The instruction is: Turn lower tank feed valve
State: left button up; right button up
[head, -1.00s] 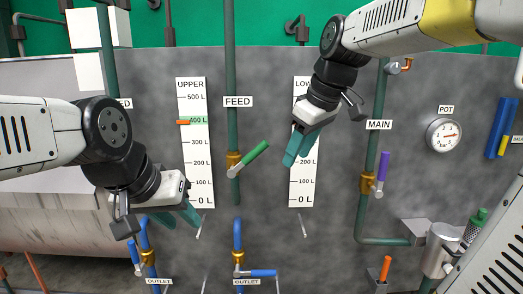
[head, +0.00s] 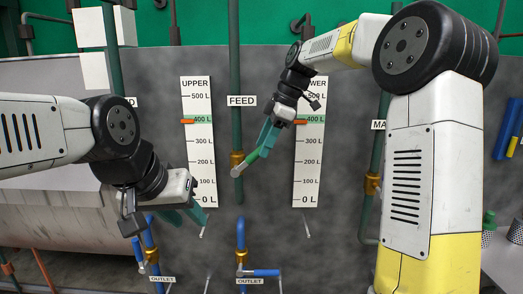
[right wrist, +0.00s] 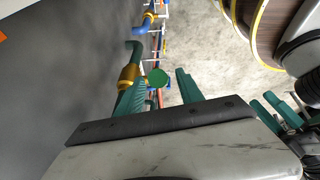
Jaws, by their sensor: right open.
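My left gripper (head: 185,216) looks open and empty below the upper gauge (head: 199,150).
The upper gauge's orange marker is also near 400 L.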

jog(key=shift+x, duration=1.05)
jog(key=shift+c, duration=0.4)
grip_shut()
dwell(0.3)
